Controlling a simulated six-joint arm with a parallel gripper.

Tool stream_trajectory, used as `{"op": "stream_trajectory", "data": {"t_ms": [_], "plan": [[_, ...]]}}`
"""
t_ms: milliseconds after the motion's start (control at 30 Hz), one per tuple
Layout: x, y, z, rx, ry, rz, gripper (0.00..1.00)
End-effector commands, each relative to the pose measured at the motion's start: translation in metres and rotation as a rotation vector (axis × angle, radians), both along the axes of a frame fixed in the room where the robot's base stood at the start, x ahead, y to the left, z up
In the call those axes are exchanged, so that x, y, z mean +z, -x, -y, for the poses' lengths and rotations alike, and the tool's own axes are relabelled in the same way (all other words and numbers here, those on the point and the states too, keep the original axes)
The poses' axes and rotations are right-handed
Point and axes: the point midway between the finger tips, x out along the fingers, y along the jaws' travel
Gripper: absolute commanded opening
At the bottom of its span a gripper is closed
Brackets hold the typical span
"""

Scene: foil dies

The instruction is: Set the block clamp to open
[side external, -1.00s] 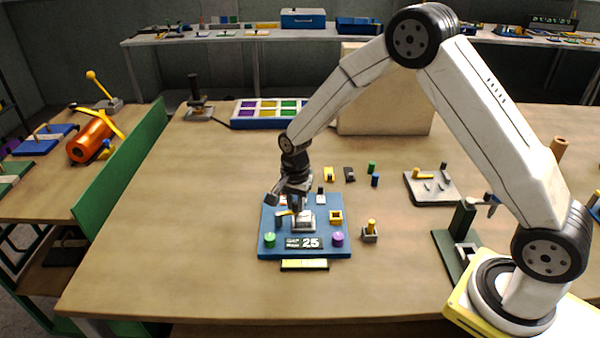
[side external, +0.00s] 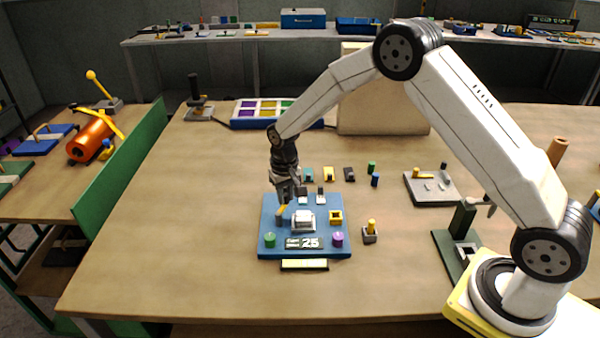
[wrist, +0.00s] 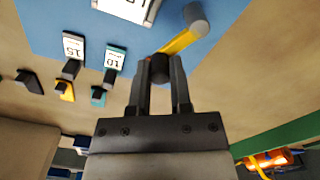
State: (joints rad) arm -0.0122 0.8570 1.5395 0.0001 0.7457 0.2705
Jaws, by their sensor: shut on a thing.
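The block clamp shows as a yellow lever arm (wrist: 180,42) on a round grey pivot (wrist: 197,18) in the wrist view. It sits at the left of the blue board (side external: 315,247), beside the white block (side external: 303,222) in the middle. In the side view the yellow lever (side external: 281,212) slants up under my gripper. My gripper (wrist: 160,70) is shut on the dark knob at the lever's free end. The fingers hide part of the knob. I cannot tell from the views whether the clamp presses on the block.
Two tagged dies, one marked 15 (wrist: 73,46) and one marked 10 (wrist: 115,57), stand near the board's back edge. A green knob (side external: 270,240), a purple knob (side external: 338,239) and a display (side external: 304,243) line the board's front. A yellow square frame (side external: 336,217) is at right.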

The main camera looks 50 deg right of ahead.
Motion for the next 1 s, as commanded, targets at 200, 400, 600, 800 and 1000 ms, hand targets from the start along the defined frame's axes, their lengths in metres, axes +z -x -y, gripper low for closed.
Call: {"op": "stream_trajectory", "data": {"t_ms": [200,400,600,800,1000], "plan": [[0.001,-0.009,-0.004,0.194,0.000,0.002,0.00],[0.001,-0.014,-0.008,0.330,0.001,0.004,0.00],[0.001,-0.016,-0.010,0.406,0.001,0.004,0.00],[0.001,-0.017,-0.011,0.432,0.001,0.004,0.00],[0.002,-0.017,-0.011,0.433,0.001,0.004,0.00]]}}
